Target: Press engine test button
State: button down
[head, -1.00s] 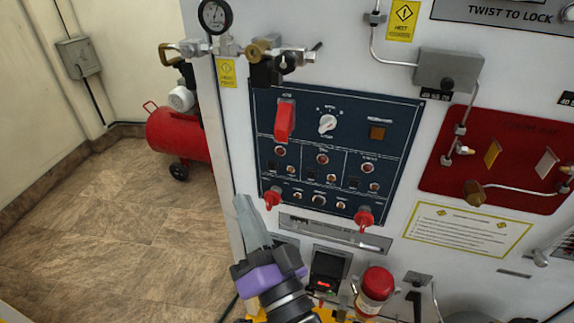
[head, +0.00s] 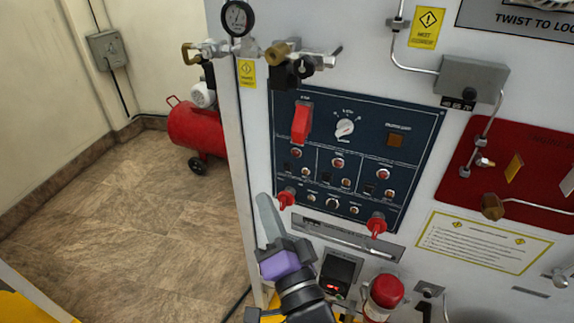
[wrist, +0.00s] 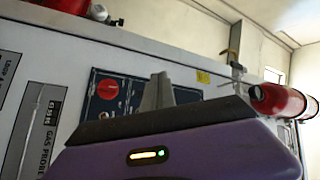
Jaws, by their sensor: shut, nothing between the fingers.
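The dark blue control panel (head: 425,130) is on the white cabinet front in the head view. It carries a red switch cover (head: 301,122), a white rotary knob (head: 345,127), an amber square (head: 396,140) and a row of round red buttons (head: 338,162). The labels are too small to read, so I cannot tell which is the engine test button. My gripper (head: 266,205) is shut and empty, appearing at the panel's lower left and pointing up. The wrist view shows its grey fingers (wrist: 160,90) in front of the panel, beside a round red control (wrist: 108,88). I see no contact.
Red-tagged plugs (head: 376,225) hang at the panel's lower edge. A red-capped cylinder (head: 384,292) stands below. Valves and a gauge (head: 237,18) jut out above. A red plate with pipes (head: 475,160) is at the right. A red compressor (head: 197,131) stands on the open floor to the left.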

aim_at(287, 167)
jog(key=shift+w+d+p, duration=0.4)
jog(key=shift+w+p, duration=0.7)
jog(key=shift+p, duration=1.35)
jog(key=shift+w+d+p, duration=0.4)
jog(key=shift+w+p, duration=0.75)
jog(key=shift+p, duration=1.35)
jog(key=shift+w+d+p, duration=0.4)
jog(key=shift+w+p, duration=0.7)
jog(key=shift+p, duration=1.35)
jog(key=shift+w, duration=0.1)
jog(key=shift+w+d+r+p, duration=0.1)
jog(key=shift+w+p, duration=0.15)
jog(key=shift+p, duration=0.1)
